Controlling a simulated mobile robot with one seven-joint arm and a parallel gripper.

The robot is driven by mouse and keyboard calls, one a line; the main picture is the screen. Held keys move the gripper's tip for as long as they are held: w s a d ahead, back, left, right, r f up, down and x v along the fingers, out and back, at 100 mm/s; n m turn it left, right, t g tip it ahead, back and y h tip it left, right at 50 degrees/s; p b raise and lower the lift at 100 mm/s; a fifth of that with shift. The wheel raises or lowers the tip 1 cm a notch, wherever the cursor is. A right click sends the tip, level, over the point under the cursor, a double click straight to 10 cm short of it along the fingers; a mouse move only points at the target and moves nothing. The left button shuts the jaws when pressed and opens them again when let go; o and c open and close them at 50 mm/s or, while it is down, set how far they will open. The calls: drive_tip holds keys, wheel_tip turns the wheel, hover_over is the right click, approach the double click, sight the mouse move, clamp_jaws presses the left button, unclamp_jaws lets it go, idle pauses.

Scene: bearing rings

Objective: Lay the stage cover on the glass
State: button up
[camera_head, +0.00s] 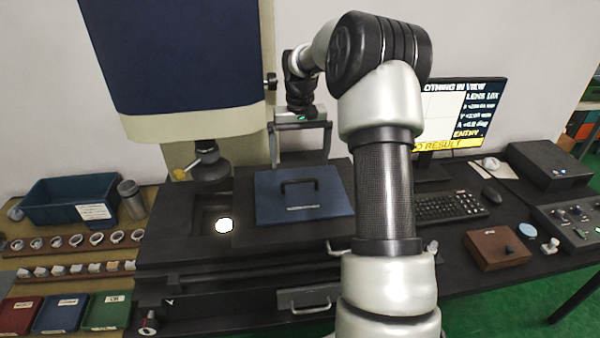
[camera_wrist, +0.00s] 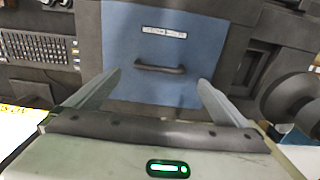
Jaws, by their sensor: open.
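The stage cover (camera_head: 333,201) is a flat blue plate with a black bar handle (camera_head: 299,186) and a small label. In the wrist view the cover (camera_wrist: 195,35) is ahead. Its handle (camera_wrist: 160,69) appears between the spread fingertips (camera_wrist: 159,79), with no contact visible. The glass is not seen in the wrist view.
The microscope head (camera_head: 180,60) and its lens (camera_head: 210,165) hang over the stage's left part. A blue bin (camera_head: 65,203), a rack of rings (camera_head: 75,255) and small trays stand left. A monitor (camera_head: 450,115), keyboard (camera_head: 450,207) and brown box (camera_head: 495,248) are right.

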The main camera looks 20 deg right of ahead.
drive_tip(key=shift+r, duration=2)
